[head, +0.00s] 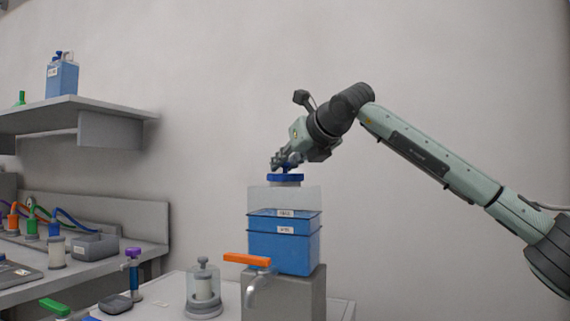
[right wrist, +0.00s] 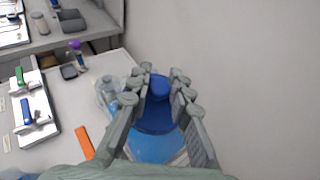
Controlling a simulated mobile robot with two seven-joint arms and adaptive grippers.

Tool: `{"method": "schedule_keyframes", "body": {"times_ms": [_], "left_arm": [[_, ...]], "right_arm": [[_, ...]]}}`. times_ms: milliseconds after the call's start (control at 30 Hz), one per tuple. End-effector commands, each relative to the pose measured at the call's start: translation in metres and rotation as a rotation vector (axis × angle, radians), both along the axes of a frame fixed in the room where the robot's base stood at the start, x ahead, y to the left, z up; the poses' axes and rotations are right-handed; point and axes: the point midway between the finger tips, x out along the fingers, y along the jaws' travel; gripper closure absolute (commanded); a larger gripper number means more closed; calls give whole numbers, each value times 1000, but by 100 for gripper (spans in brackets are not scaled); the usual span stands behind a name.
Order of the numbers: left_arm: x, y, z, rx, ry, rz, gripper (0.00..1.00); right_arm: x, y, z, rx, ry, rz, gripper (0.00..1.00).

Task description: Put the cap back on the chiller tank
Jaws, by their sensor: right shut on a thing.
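The chiller tank (head: 284,246) is a clear box with blue liquid and two line labels, standing on a grey block. The blue cap (head: 285,178) is at the tank's pale neck, roughly level and centred. I cannot tell whether it is fully seated or just above the neck. My right gripper (head: 284,164) comes from above and is shut on the cap's knob. In the right wrist view, the fingers (right wrist: 162,90) stand either side of the blue knob, with the wider cap disc (right wrist: 154,121) below. My left gripper is not in view.
An orange-handled tap (head: 247,260) is at the block's front. A clear jar (head: 203,290) stands to its left on the white table. A bench (head: 90,271) with cabled items and a shelf (head: 75,112) with a blue container are at left. The wall behind is bare.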

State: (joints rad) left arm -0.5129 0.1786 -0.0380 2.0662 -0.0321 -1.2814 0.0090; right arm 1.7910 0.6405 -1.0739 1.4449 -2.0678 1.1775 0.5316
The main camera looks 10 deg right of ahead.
Motion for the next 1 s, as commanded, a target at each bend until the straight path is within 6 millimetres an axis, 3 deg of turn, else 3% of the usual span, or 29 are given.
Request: {"method": "schedule_keyframes", "body": {"times_ms": [167, 200, 367, 567, 733, 1000], "left_arm": [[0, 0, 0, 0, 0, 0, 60], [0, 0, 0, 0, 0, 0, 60], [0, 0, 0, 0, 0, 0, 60], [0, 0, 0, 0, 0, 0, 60], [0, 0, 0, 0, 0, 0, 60], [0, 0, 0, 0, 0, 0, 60]], "right_arm": [[0, 0, 0, 0, 0, 0, 98], [0, 0, 0, 0, 0, 0, 76], [0, 0, 0, 0, 0, 0, 56], [0, 0, 0, 0, 0, 0, 56], [0, 0, 0, 0, 0, 0, 36], [0, 0, 0, 0, 0, 0, 36]]}}
